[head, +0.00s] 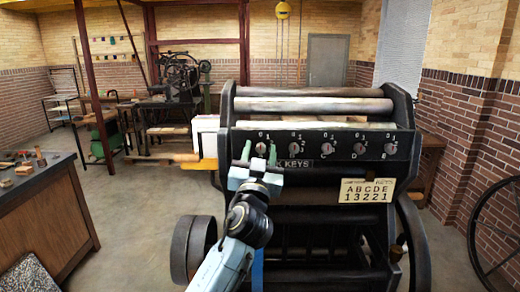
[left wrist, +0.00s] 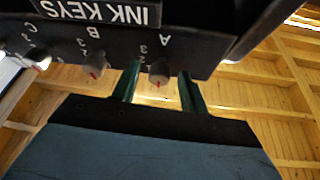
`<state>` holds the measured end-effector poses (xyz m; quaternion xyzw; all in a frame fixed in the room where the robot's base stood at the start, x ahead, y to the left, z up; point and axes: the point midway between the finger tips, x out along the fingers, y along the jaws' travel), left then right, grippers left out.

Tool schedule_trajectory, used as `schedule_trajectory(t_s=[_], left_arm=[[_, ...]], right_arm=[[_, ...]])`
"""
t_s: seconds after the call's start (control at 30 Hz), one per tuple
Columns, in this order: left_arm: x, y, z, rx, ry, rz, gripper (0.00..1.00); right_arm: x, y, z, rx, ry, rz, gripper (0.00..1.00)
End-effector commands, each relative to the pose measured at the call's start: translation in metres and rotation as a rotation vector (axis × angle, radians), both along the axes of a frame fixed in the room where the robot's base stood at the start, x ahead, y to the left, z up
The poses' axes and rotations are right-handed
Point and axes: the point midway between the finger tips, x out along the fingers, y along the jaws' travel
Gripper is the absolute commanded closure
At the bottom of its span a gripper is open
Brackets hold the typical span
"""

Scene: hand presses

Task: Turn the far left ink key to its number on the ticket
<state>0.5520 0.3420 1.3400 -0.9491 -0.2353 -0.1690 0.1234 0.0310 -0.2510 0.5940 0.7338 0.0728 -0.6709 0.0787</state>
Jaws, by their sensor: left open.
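The far left ink key (head: 261,148) is a round grey knob on the dark press panel. In the left wrist view, upside down, the key (left wrist: 159,72) is marked A and has a red pointer mark towards the picture's bottom. The number it points at cannot be read surely. My left gripper (head: 254,158) is open at this key. In the left wrist view its green fingers (left wrist: 158,88) stand on either side of the knob, with gaps visible. The ticket (head: 367,191) reads A B C D E over 1 3 2 2 1. My right gripper is not in view.
Several like keys sit in a row to the right, the nearest one (head: 294,148) close to my gripper. The INK KEYS label (head: 298,163) is just below. A workbench (head: 40,205) stands at the left and a large wheel (head: 492,235) at the right.

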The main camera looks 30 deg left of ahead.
Motion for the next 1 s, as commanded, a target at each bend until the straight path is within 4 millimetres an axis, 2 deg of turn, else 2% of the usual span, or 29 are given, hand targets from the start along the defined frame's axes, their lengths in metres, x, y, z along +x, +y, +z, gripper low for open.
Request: schedule_trajectory(t_s=[0.27, 0.6, 0.83, 1.0], left_arm=[[0.001, 0.001, 0.0, 0.0, 0.0, 0.0, 0.56], [0.001, 0.0, 0.0, 0.0, 0.001, 0.0, 0.99], [0.001, 0.001, 0.001, 0.016, 0.012, 0.0, 1.0], [0.001, 0.001, 0.002, 0.074, 0.048, -0.002, 1.0]], right_arm=[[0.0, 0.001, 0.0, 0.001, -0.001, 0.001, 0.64], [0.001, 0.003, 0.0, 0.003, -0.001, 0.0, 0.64], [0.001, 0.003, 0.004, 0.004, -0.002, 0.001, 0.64], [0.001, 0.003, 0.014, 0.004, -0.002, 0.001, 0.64]])
